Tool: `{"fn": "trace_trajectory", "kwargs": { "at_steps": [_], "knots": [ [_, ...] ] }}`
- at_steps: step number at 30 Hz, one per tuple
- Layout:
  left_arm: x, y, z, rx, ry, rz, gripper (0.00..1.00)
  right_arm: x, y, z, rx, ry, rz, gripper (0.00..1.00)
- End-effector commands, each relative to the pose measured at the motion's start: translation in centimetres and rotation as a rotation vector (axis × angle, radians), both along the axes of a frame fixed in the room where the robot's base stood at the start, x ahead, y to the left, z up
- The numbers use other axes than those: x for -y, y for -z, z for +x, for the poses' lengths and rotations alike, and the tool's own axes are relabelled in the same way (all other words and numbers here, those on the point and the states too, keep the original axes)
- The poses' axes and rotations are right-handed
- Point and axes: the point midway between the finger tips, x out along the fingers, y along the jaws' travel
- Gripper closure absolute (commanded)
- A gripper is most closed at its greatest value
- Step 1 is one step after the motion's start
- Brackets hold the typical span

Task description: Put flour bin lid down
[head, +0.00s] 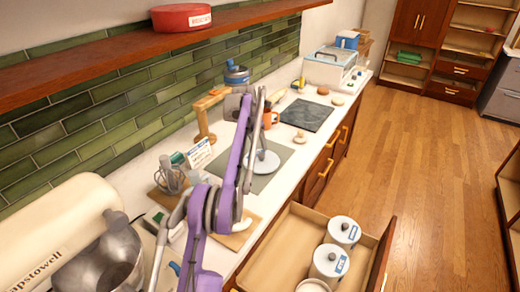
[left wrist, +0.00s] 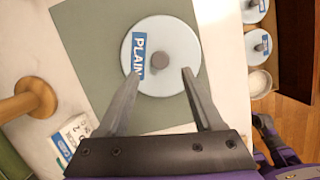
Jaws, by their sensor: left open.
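The flour bin lid (head: 263,164) is a pale round disc with a dark knob and a blue label reading "PLAIN". It lies on the grey-green mat (head: 281,158) on the counter. In the left wrist view the lid (left wrist: 150,84) is under my left gripper (left wrist: 160,74), which is open, its fingers apart on either side of the knob without gripping it. In the head view the left gripper (head: 258,148) reaches down to the lid, partly hidden by its arm. An uncovered bin (left wrist: 260,82) with white contents stands in the open drawer. My right gripper is not seen.
The open drawer (head: 272,246) holds two lidded bins (head: 328,263) beside the uncovered one. A dark board (head: 307,115) lies farther along the counter. A wooden stand (head: 205,118), a small sign (head: 200,153) and a stand mixer (head: 75,235) are near the arm. The floor is clear.

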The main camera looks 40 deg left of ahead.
Motion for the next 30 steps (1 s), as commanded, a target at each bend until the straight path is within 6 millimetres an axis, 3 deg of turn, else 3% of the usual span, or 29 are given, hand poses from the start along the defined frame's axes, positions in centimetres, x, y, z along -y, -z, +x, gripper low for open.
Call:
{"fn": "trace_trajectory", "kwargs": {
  "at_steps": [3, 7, 19, 23, 26, 30],
  "knots": [
    [-0.1, -2.8, -0.6, 0.003, -0.001, 0.0, 0.32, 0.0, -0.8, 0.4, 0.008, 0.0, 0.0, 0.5],
    [-0.1, -4.7, -1.1, 0.003, -0.001, 0.0, 0.32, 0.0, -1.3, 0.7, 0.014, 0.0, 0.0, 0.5],
    [0.5, -6.2, -1.5, 0.003, 0.033, 0.011, 0.32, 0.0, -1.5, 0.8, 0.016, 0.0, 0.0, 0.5],
    [3.6, -7.7, -1.6, 0.014, 0.207, 0.068, 0.32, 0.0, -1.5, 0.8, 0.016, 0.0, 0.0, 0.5],
    [7.6, -9.3, -2.3, 0.029, 0.443, 0.149, 0.32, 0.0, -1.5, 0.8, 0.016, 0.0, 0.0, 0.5],
    [13.9, -10.7, -4.7, 0.052, 0.818, 0.284, 0.32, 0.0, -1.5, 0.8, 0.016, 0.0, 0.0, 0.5]
  ]
}}
